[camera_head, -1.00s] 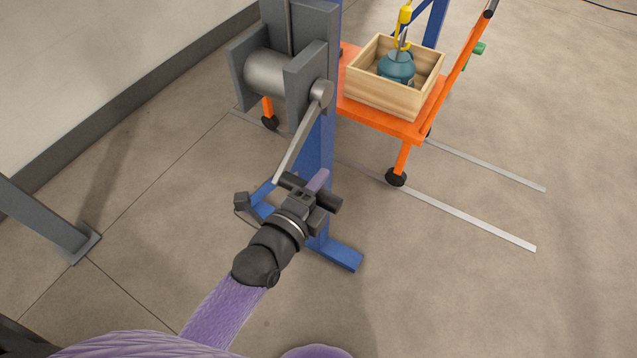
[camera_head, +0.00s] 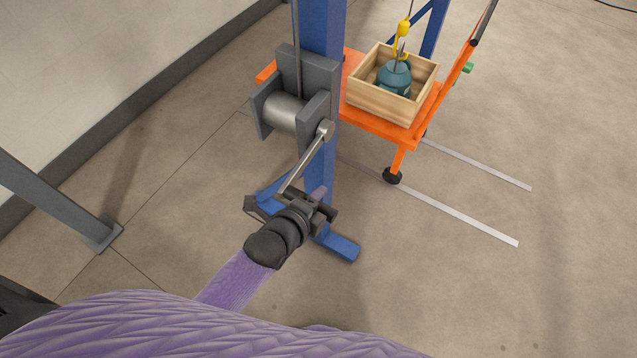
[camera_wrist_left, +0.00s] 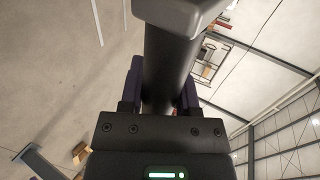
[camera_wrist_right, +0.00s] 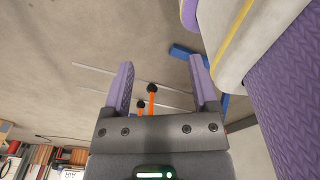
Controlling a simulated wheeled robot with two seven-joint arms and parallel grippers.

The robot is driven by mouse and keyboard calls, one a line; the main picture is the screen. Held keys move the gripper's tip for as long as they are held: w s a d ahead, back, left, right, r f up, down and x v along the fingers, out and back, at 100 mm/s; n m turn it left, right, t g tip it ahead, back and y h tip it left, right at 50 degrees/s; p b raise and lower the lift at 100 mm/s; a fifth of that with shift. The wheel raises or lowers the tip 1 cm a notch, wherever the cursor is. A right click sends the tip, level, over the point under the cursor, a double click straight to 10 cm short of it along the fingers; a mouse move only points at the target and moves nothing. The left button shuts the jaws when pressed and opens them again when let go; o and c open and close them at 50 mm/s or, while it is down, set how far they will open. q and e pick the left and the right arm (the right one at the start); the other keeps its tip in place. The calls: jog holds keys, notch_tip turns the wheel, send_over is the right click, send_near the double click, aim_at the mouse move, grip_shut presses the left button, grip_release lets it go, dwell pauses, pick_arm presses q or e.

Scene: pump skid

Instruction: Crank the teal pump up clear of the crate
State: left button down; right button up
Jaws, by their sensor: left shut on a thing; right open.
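The teal pump (camera_head: 394,78) sits inside the wooden crate (camera_head: 385,104), its top near the rim, under a yellow hook (camera_head: 403,30). The grey winch drum (camera_head: 287,113) is mounted on the blue post (camera_head: 322,60). Its crank arm (camera_head: 308,160) slants down and left to the handle. My left gripper (camera_head: 312,203) is shut on the dark crank handle, which also shows between the fingers in the left wrist view (camera_wrist_left: 168,65). My right gripper (camera_wrist_right: 158,85) is open and empty in the right wrist view. It is not visible in the head view.
The crate stands on an orange cart (camera_head: 390,128) with a raised push bar and black casters. Metal strips (camera_head: 455,213) lie on the floor beside it. A grey post (camera_head: 55,200) stands at left. Open floor lies to the right.

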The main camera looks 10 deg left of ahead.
pick_arm(q)
notch_tip(320, 180, up, 3)
jog(key=g+p, duration=0.1)
jog(key=p, duration=0.3)
jog(key=shift+g, duration=0.3)
jog(key=shift+r+g+y+p, duration=0.2)
jog(key=shift+g+y+p, duration=0.15)
jog(key=shift+p, duration=0.6)
pick_arm(e)
notch_tip(320, 180, up, 8)
jog(key=a, duration=0.1)
jog(key=shift+w+f, duration=0.2)
jog(key=shift+w, duration=0.05)
pick_arm(q)
jog(key=shift+c, duration=1.6)
grip_release()
jog(key=shift+f, duration=0.1)
jog(key=p+v, duration=0.3)
jog(key=v, duration=0.7)
pick_arm(e)
notch_tip(320, 180, up, 3)
jog(key=shift+r, duration=0.1)
